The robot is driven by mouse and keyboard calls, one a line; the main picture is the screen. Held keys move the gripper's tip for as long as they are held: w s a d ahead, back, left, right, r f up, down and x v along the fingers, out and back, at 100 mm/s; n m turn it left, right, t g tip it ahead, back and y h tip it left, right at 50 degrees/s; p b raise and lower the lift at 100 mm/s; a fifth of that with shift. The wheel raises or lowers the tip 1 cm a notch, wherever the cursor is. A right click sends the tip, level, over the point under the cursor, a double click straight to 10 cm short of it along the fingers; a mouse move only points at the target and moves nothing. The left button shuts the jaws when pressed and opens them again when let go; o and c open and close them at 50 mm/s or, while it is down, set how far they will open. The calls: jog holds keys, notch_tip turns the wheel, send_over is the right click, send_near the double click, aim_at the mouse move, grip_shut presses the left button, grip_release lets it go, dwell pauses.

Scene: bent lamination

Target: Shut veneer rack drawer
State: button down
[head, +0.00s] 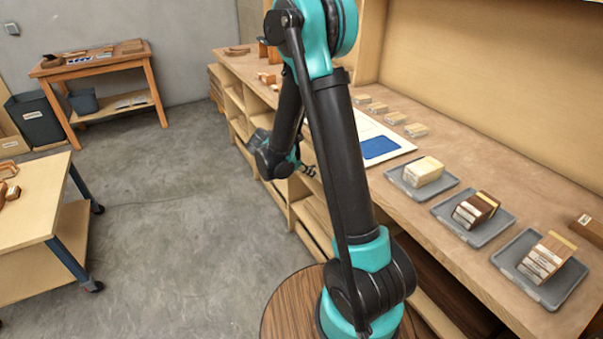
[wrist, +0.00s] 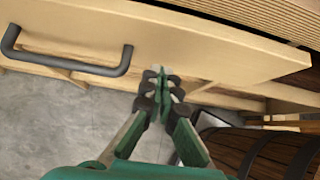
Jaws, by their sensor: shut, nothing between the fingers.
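In the wrist view, the pale wooden drawer front (wrist: 190,42) crosses the upper part of the picture at a slant. Its dark bar handle (wrist: 75,66) is at the left. Brown ribbed material (wrist: 250,16) shows behind the front's upper edge at the right. My gripper (wrist: 160,80) is shut and empty, with its fingertips close to the drawer front, right of the handle. I cannot tell whether they touch it. In the head view, my gripper (head: 306,170) is small beside the bench, partly behind my arm, and the drawer is not clearly visible there.
The long wooden bench (head: 470,235) has shelves below and grey trays (head: 422,186) with sample blocks on top. A small cart (head: 35,225) stands at the left. A side table (head: 95,62) and a dark bin (head: 35,118) are at the back. The grey floor (head: 170,220) between is clear.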

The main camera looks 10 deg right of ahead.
jog(key=shift+w+d, duration=0.2)
jog(key=shift+d, duration=0.45)
jog(key=shift+w+d, duration=0.25)
jog(key=shift+d, duration=0.5)
jog(key=shift+w+d, duration=0.25)
jog(key=shift+d, duration=0.5)
jog(key=shift+w+d, duration=0.25)
jog(key=shift+d, duration=0.5)
